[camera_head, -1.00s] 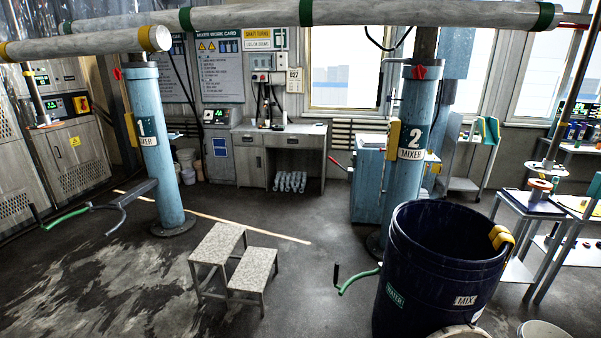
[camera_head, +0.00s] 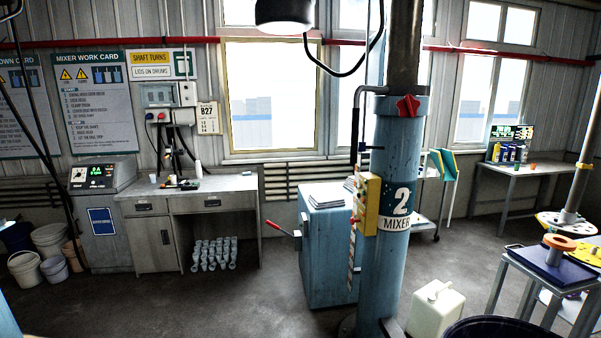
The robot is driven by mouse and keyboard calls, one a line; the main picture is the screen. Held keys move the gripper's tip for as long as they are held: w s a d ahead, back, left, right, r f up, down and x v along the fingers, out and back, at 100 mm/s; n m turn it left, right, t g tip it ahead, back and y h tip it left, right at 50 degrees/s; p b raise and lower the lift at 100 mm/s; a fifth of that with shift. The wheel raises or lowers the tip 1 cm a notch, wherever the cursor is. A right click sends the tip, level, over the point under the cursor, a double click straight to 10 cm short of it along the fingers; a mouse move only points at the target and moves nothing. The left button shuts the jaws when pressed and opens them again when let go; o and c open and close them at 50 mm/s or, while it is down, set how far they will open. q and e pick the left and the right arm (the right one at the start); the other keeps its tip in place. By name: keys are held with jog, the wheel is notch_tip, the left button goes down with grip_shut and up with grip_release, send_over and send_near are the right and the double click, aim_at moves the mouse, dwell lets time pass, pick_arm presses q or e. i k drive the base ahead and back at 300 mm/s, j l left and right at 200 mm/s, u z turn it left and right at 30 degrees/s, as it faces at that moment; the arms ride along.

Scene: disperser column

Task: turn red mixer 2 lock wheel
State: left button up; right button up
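The mixer 2 column (camera_head: 383,270) is a blue upright cylinder right of centre, with a "2 MIXER" label (camera_head: 398,208). A small red lock wheel (camera_head: 407,106) with lobed edges sits near the top of the blue column, on its front face. A yellow box (camera_head: 368,204) is fixed to the column's left side. Neither of my grippers shows in this view, and nothing touches the red wheel.
A blue cabinet (camera_head: 327,250) with a red-tipped lever stands left of the column. A white canister (camera_head: 435,308) and the rim of a dark drum (camera_head: 510,328) are at the column's foot, right. A desk (camera_head: 190,196) stands at the back left. Open floor lies in front of it.

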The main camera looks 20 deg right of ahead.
aim_at(408, 106)
jog(key=i+l+z, duration=0.1)
jog(key=i+z, duration=0.15)
jog(key=i, duration=1)
jog(key=i+j+z, duration=0.1)
jog(key=i+z, duration=0.15)
jog(key=i, duration=1)
jog(key=i+j+z, duration=0.1)
jog(key=i+z, duration=0.25)
jog(key=i+j+z, duration=0.3)
jog(key=i, duration=0.25)
